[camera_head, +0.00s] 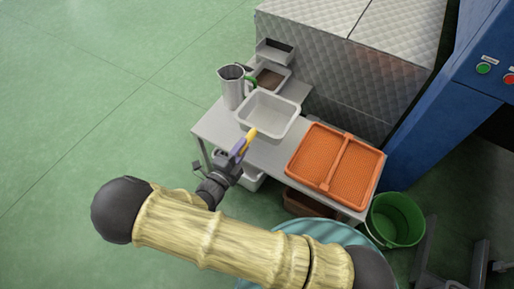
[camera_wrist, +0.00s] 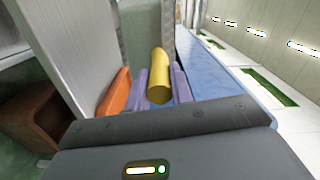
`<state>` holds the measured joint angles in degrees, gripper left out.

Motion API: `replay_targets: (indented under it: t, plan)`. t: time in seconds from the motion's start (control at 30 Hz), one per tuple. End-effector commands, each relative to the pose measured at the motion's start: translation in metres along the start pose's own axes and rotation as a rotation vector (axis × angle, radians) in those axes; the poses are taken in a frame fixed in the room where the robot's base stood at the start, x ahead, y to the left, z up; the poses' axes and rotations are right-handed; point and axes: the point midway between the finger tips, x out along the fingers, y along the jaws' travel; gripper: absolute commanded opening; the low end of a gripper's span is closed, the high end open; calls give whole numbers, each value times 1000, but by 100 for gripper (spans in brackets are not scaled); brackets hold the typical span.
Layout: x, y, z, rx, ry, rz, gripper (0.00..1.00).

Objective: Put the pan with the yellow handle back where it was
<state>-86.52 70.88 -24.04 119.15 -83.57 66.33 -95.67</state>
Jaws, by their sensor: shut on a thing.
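The pan (camera_head: 268,116) is a pale grey-white open tray with a yellow handle (camera_head: 250,135) pointing toward me. It is at the back left part of the small table, in the head view. My gripper (camera_head: 240,147) has its purple fingers shut on the yellow handle. In the wrist view the handle (camera_wrist: 159,76) stands between the two purple fingers (camera_wrist: 159,88). The pan's body is not clear in the wrist view. I cannot tell whether the pan touches the tabletop or is held just above it.
A metal jug (camera_head: 233,88) stands close to the pan's left. An orange two-part tray (camera_head: 335,165) fills the table's (camera_head: 208,128) right side. Small bins (camera_head: 273,78) are behind. A green bucket (camera_head: 396,219) stands on the floor at right, beside a blue machine (camera_head: 440,110).

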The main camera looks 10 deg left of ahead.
Motion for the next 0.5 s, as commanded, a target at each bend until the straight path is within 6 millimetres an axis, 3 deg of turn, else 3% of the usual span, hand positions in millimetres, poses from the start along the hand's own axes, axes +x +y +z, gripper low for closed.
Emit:
replay_targets:
  t: [0.1, 0.2, 0.5]
  plan:
    - [0, 25, 4, -2, 1, -2, 0]
    - [0, 38, 7, -1, 0, -2, 0]
    - [0, 40, 8, 0, 1, -2, 0]
